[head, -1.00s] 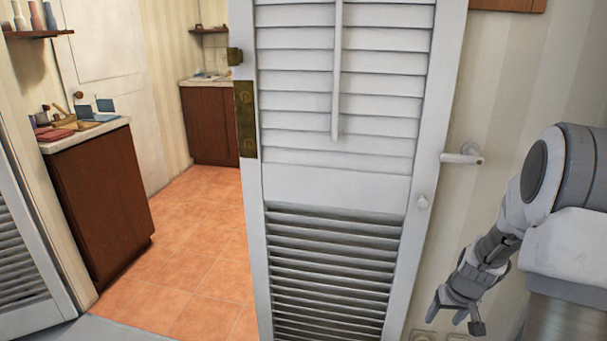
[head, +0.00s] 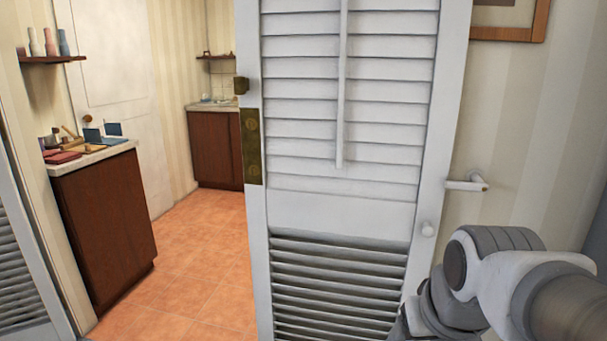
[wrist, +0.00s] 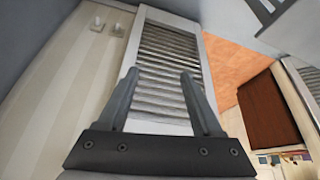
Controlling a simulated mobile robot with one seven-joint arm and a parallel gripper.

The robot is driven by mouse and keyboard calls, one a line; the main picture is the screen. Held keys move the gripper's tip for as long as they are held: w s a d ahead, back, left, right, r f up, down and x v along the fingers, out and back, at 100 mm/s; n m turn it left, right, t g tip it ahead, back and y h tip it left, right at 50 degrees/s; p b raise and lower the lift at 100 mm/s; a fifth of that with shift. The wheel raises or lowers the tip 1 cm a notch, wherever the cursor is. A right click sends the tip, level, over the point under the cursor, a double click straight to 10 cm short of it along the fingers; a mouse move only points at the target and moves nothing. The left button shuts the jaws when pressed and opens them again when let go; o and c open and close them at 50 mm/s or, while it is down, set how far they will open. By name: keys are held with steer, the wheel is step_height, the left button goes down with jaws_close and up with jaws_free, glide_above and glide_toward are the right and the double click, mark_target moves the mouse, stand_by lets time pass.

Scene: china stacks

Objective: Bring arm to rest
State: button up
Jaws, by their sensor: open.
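My gripper (wrist: 160,75) shows in the wrist view with its two fingers apart and nothing between them. Beyond the fingers is the white louvred door (wrist: 170,60). In the head view my arm is at the lower right, in front of the door's right edge and the wall. The fingers are out of sight below the frame there.
The white louvred door (head: 340,215) stands open in the middle, with a handle (head: 467,184) at its right. To its left, an orange tiled floor (head: 195,262) leads past a brown cabinet (head: 108,225) and a farther one (head: 215,150). A framed picture (head: 508,36) hangs upper right.

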steer(key=s+a+r, duration=0.1)
steer(key=s+a, duration=0.1)
steer(key=s, duration=0.3)
step_height(320, 180, up, 21)
steer(key=p, duration=2)
steer(key=shift+d+f+p, duration=0.2)
steer(key=shift+p, duration=0.1)
